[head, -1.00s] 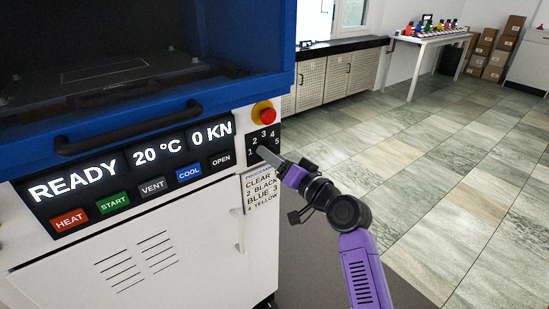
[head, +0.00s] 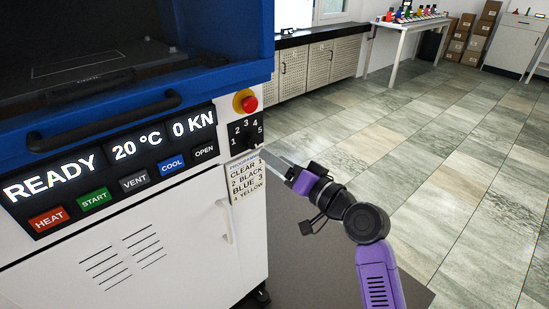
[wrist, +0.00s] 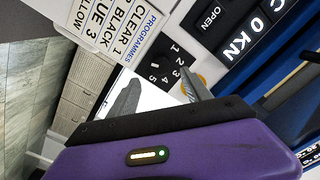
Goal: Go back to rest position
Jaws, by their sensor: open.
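My gripper (head: 268,154) is open and empty, at the end of my purple and black arm in the head view. Its tips are just below and right of the press's black selector dial (head: 247,133), which carries the numbers 1 to 5. In the wrist view the two grey fingers (wrist: 160,94) stand apart with nothing between them, and the dial plate (wrist: 168,66) lies beyond them. I cannot tell the exact gap between the fingertips and the press front.
The blue and white press (head: 150,235) fills the left, with a black handle (head: 105,121), a display reading READY and a red stop button (head: 246,101). Open tiled floor (head: 450,190) lies to the right. A white table (head: 412,22) and cardboard boxes (head: 470,40) stand far back.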

